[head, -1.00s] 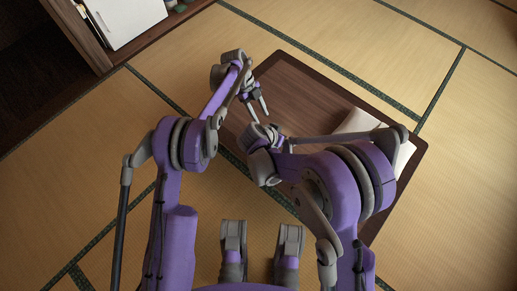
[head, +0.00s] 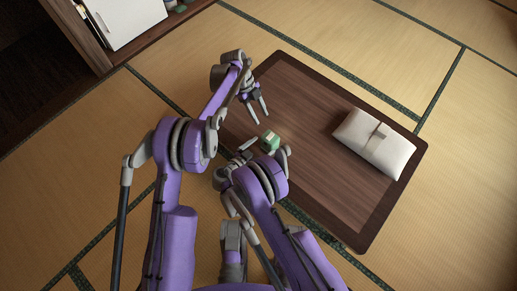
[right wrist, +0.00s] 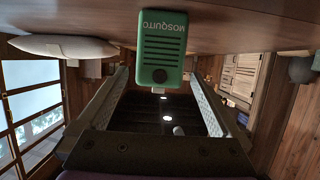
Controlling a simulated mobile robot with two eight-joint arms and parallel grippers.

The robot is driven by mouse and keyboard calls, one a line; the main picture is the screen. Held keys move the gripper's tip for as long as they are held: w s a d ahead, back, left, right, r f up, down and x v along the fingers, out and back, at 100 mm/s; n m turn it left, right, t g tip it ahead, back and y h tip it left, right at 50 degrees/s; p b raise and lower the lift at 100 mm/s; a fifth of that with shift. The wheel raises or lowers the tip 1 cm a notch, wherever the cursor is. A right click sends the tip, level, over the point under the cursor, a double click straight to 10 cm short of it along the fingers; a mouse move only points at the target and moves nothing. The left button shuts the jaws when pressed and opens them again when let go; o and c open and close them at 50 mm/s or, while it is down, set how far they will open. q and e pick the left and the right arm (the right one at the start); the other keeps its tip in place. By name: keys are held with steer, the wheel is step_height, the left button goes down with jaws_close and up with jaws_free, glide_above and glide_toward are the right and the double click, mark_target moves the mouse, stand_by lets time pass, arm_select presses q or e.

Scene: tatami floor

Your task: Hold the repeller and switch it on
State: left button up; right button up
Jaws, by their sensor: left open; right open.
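The repeller (head: 269,141) is a small green box on the low wooden table (head: 310,115), near its front left edge. In the right wrist view the green repeller (right wrist: 162,45) shows upside down, with MOSQUITO lettering, dark slots and a round dark spot. My right gripper (head: 265,149) is open close in front of it. Its two fingers (right wrist: 157,80) appear to either side of the repeller's near end; I cannot tell whether they touch it. My left gripper (head: 260,114) is open and empty, above and to the left of the repeller in the head view.
A white cushion-like pack (head: 375,145) with a band lies on the table's right side. The middle of the tabletop is clear. Tatami (head: 350,40) surrounds the table, and a white panel (head: 125,18) stands at the upper left.

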mark_target(274, 137)
steer(key=x, duration=0.9)
steer(key=c, duration=1.2)
arm_select(q)
steer(key=shift+c, duration=0.4)
arm_select(e)
steer(key=shift+c, duration=0.5)
arm_select(q)
steer(key=shift+s+d+r, duration=0.15)
steer(key=shift+d+r, duration=0.1)
steer(key=shift+r, duration=0.05)
steer(key=c, duration=0.5)
steer(key=s+d+r+t+y, duration=0.1)
steer(key=r, duration=0.1)
steer(key=s+d+r+t+y, duration=0.1)
steer(key=r, duration=0.1)
steer(key=s+d+r+t+y, duration=0.1)
steer(key=t, duration=0.1)
steer(key=shift+s+r, duration=0.15)
steer(key=shift+r, duration=0.25)
jaws_close()
steer(key=shift+s+d+r+t+y, duration=0.1)
steer(key=shift+s+r+t+y, duration=0.1)
steer(key=shift+r+t+y, duration=0.15)
